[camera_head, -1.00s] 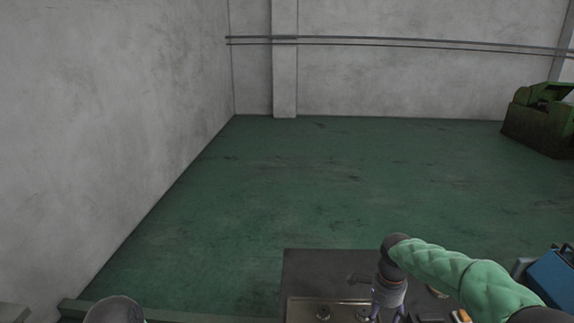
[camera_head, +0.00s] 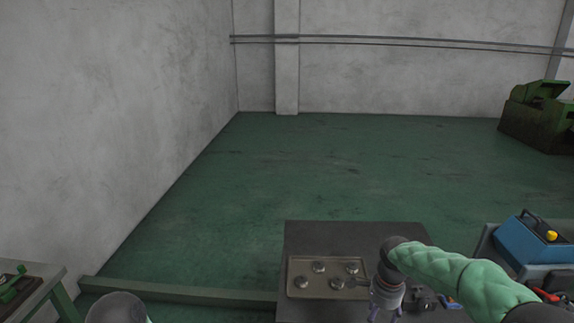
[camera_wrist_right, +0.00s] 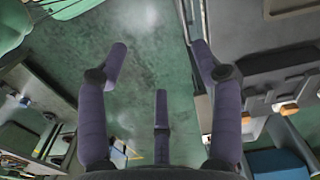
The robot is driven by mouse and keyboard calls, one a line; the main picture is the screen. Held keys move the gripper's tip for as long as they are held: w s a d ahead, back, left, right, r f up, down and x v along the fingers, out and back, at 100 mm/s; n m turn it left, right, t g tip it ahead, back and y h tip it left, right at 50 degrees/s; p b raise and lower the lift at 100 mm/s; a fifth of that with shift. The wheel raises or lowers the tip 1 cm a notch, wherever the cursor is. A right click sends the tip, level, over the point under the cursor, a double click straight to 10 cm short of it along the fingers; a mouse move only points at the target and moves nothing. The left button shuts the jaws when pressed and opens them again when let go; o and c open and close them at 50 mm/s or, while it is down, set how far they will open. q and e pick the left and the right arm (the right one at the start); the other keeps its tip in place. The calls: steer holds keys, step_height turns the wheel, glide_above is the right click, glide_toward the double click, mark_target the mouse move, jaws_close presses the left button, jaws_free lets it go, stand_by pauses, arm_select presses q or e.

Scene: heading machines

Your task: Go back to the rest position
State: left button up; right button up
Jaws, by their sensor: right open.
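My right gripper (camera_head: 383,314) hangs fingers-down at the bottom of the head view, in front of the dark table (camera_head: 310,236) and right beside the metal tray (camera_head: 308,292). In the right wrist view its purple fingers (camera_wrist_right: 160,68) are spread wide with nothing between them; green floor shows past them. In the head view the fingertips are partly cut off by the lower edge. The tray holds several round metal parts (camera_head: 338,283). A rounded grey part of my left arm shows at the bottom left, but my left gripper is out of view.
Small dark parts (camera_head: 422,298) lie on the table right of my gripper. A blue case (camera_head: 528,247) stands on a surface at the right. A bench (camera_head: 45,275) is at the lower left, beside a green floor beam (camera_head: 185,292).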

steer(key=s+a+f+n+y+b, duration=0.1)
steer(key=s+a+f+n, duration=0.25)
steer(key=f, duration=0.65)
steer(key=s+a+f+n+y, duration=0.25)
steer(key=a+f, duration=0.25)
steer(key=f, duration=0.5)
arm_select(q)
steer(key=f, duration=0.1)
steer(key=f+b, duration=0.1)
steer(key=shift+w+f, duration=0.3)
arm_select(e)
steer(key=s+a+f+n, duration=0.3)
steer(key=s+f, duration=0.3)
steer(key=s, duration=0.2)
steer(key=s+a+f+n, duration=0.3)
steer(key=s+f, duration=0.3)
steer(key=s, duration=0.3)
steer(key=shift+a+f+n, duration=0.3)
steer(key=shift+f+n, duration=0.05)
steer(key=shift+n, duration=0.15)
